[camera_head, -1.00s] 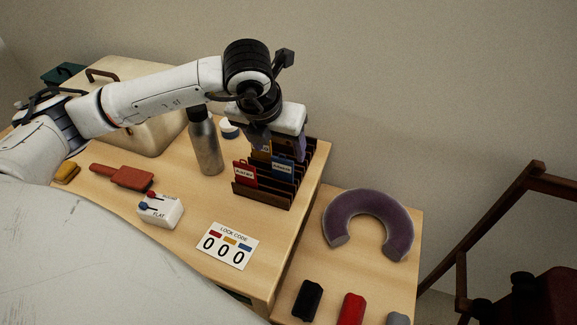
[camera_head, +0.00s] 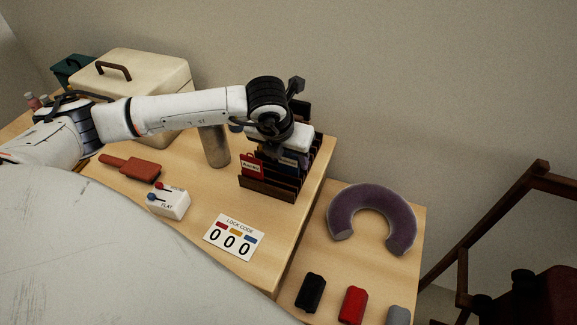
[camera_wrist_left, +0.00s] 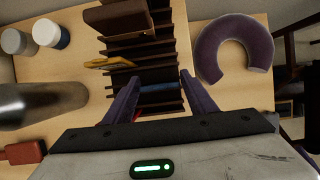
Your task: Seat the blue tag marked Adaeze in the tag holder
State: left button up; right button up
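The blue tag (camera_head: 290,162) stands in a dark brown slotted rack (camera_head: 268,190) on the wooden table, partly covered by my left gripper. In the left wrist view the blue tag (camera_wrist_left: 158,88) shows edge-on between the two fingers, with a gap on either side. My left gripper (camera_wrist_left: 160,92) is open, pointing down over the rack; it also shows in the head view (camera_head: 283,152). The name on the blue tag is too small to read. A separate tag holder cannot be made out. My right gripper is out of view.
A red tag (camera_head: 252,166) stands in the rack's front, and a yellow tag (camera_wrist_left: 108,63) further along. A metal bottle (camera_head: 215,147) stands left of the rack. A purple neck pillow (camera_head: 372,215) lies to the right. A cream case (camera_head: 150,72) stands behind my arm.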

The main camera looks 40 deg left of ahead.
pick_arm(q)
jog(key=c, duration=0.6)
jog(key=shift+r, duration=0.1)
jog(key=shift+c, duration=0.2)
